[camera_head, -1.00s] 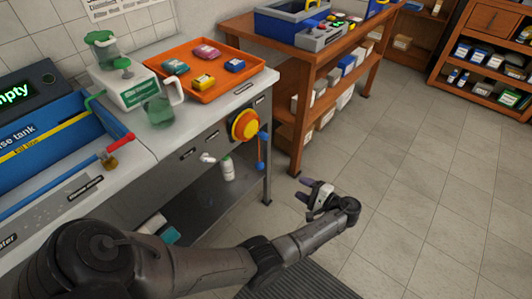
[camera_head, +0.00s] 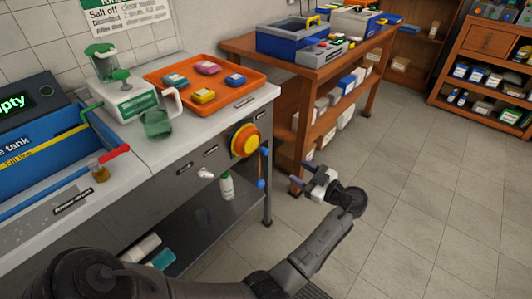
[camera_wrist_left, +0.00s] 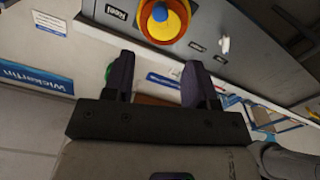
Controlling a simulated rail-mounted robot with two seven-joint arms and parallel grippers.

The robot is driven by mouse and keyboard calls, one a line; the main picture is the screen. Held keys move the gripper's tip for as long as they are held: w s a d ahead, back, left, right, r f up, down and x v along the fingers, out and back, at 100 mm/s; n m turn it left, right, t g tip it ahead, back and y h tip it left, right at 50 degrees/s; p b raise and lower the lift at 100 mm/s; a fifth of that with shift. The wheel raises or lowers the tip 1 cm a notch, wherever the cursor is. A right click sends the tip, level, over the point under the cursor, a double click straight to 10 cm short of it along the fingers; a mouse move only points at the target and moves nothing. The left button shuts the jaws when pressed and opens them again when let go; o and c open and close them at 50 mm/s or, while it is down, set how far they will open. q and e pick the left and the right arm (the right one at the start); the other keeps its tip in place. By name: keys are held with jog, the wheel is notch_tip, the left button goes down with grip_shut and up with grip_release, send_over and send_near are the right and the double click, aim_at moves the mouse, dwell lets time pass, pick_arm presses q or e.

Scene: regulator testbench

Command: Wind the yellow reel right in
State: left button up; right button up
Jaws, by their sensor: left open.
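The yellow reel (camera_head: 245,140), with an orange outer ring, is mounted on the front panel of the grey bench near its right end. Beside it hangs a thin orange piece with blue ends (camera_head: 261,184). My left gripper (camera_head: 306,171) is open and empty, right of the reel and a little lower, apart from it. In the left wrist view the reel (camera_wrist_left: 178,28) shows at the top, just beyond the open left gripper (camera_wrist_left: 160,72), with a blue part at its middle and a label reading "Reel" beside it. My right gripper is not in view.
An orange tray (camera_head: 238,94) with several coloured packs lies on the bench top. A white bottle (camera_head: 227,186) and a pale knob (camera_head: 206,173) are at the bench's open front. A wooden table (camera_head: 300,95) stands to the right. The floor (camera_head: 420,210) there is clear.

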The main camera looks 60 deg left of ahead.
aim_at(268, 154)
pick_arm(q)
jog(key=shift+n, duration=0.4)
jog(key=b+x, duration=0.1)
jog(key=x, duration=1.3)
jog(key=c, duration=0.9)
